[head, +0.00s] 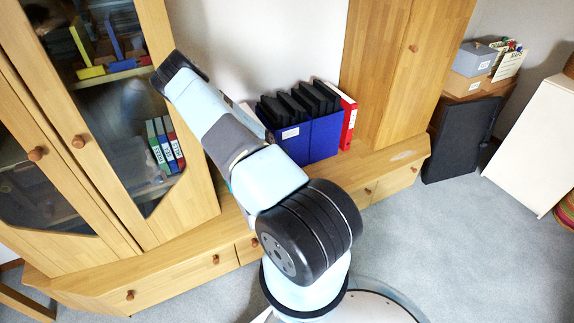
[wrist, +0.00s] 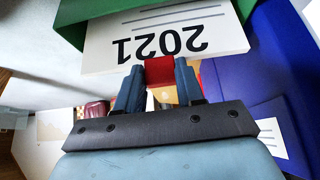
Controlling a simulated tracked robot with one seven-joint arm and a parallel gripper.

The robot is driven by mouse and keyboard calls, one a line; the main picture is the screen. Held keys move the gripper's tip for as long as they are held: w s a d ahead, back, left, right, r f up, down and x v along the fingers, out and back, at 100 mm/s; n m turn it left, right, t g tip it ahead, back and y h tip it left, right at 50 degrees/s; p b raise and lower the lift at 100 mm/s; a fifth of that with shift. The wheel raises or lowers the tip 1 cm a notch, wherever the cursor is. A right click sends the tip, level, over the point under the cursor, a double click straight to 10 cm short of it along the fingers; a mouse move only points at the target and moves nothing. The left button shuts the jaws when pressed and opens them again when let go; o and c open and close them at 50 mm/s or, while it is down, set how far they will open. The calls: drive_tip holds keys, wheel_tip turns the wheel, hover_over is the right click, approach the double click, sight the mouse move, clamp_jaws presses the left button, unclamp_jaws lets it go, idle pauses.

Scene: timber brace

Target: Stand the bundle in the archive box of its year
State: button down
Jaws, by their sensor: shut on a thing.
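My gripper (wrist: 159,74) is shut on a small red piece (wrist: 159,69) in the wrist view. Against that piece lies a white sheet face, which I take to be the bundle (wrist: 130,55), printed "2021" and appearing upside down. Green material (wrist: 228,42) borders the white face on both sides; I cannot tell whether it is a box around the bundle or part of it. A blue box (wrist: 275,70) with a white label stands close at the right. In the head view my arm hides the gripper and bundle; the blue box (head: 325,138) holds several black folders.
A red binder (head: 348,115) stands right of the blue box on the low wooden cabinet (head: 370,170). A glass-fronted cabinet (head: 190,190) is at the left and a tall wooden cupboard (head: 385,70) behind at the right. The cabinet top right of the binder is clear.

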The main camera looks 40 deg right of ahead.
drive_tip(key=shift+f, duration=0.55)
drive_tip(key=shift+c, duration=0.7)
unclamp_jaws()
wheel_tip(320, 180, up, 8)
idle(1.1)
idle(0.5)
